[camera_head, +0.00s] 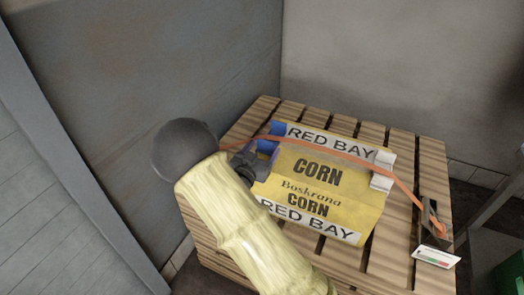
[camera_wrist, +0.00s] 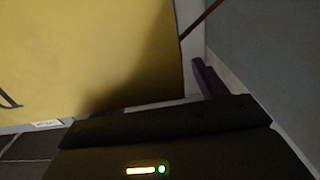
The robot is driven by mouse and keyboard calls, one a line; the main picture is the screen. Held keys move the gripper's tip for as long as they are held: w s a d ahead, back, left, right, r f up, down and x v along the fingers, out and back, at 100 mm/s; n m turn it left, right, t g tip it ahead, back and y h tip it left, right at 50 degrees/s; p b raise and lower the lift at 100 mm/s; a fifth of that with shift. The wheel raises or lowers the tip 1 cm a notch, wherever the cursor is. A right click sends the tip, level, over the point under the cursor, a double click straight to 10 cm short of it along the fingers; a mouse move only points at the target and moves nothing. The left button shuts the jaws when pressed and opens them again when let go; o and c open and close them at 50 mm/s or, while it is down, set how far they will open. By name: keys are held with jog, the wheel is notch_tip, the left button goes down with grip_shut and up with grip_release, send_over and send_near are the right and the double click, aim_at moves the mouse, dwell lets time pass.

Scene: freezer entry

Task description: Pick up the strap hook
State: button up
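An orange strap (camera_head: 345,154) runs across the top of a yellow corn bag or box (camera_head: 320,186). At its right end is a dark angled piece (camera_head: 430,216), possibly the strap hook, with a white tag. The strap's left end runs behind my gripper, and any hook there is hidden. My gripper (camera_head: 262,157) is at the left side of the yellow package, close to the strap. In the wrist view, the yellow package (camera_wrist: 90,55) fills the left, and a thin piece of strap (camera_wrist: 203,18) shows at the top. One dark finger (camera_wrist: 208,78) is visible; the finger gap is unclear.
The package rests on a wooden pallet stack (camera_head: 407,149). Grey walls stand close behind and to the left. A metal-legged table (camera_head: 495,240) and a green bin (camera_head: 510,275) are at the right edge.

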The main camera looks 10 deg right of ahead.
dwell(0.3)
jog(key=v, duration=1.7)
jog(key=shift+a+b, duration=0.15)
jog(key=shift+b, duration=0.2)
jog(key=shift+r, duration=0.15)
